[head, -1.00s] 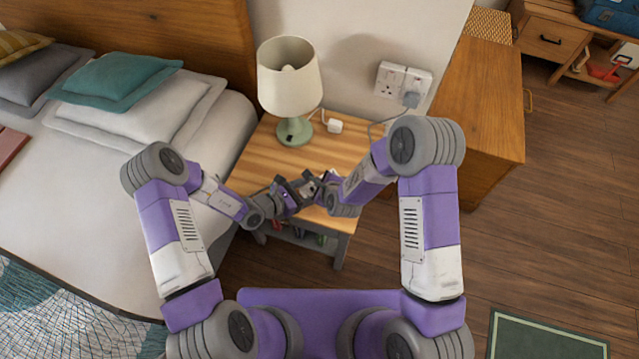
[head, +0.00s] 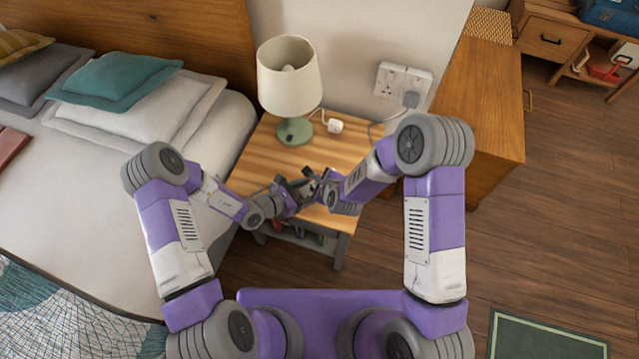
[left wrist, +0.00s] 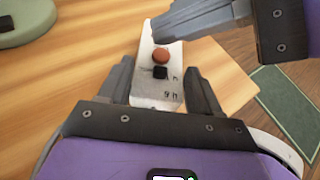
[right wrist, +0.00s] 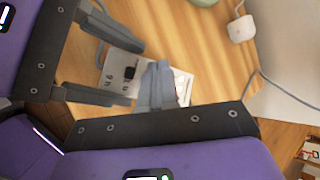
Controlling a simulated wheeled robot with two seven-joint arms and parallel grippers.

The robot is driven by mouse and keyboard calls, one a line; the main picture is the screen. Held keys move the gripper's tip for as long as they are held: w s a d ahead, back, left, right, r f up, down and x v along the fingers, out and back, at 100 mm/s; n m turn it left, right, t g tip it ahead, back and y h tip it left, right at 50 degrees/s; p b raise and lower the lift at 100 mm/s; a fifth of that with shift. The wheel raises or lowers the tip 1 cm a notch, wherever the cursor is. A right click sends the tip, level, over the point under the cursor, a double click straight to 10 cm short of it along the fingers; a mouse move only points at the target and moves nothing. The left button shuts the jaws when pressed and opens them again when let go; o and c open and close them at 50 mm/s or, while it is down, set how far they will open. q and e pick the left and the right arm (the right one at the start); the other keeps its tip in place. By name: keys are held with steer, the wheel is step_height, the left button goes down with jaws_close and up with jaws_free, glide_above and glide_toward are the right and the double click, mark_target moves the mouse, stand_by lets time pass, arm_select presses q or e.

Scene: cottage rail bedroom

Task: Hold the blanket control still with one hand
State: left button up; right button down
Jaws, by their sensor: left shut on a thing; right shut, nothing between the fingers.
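The blanket control (left wrist: 170,94) is a pale slim box with a round orange-red button (left wrist: 160,56) and a small black switch (left wrist: 160,73). My left gripper (left wrist: 160,68) is shut on its two long sides, one finger on each side. In the right wrist view the control (right wrist: 117,82) lies between the left fingers, its black switch showing. My right gripper (right wrist: 157,68) is shut and empty, its fingers over the control's other end. They hide the red button there; I cannot tell if they touch it. In the head view the arms hide most of the control.
The wooden nightstand (head: 345,150) carries a lamp (head: 290,90) with a green base and a white plug (head: 334,126). A cord runs to the wall sockets (head: 402,82). The bed (head: 80,200) is at left, a wooden cabinet (head: 475,90) at right.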

steer(key=shift+r, duration=2.5)
arm_select(q)
steer(key=o, duration=1.2)
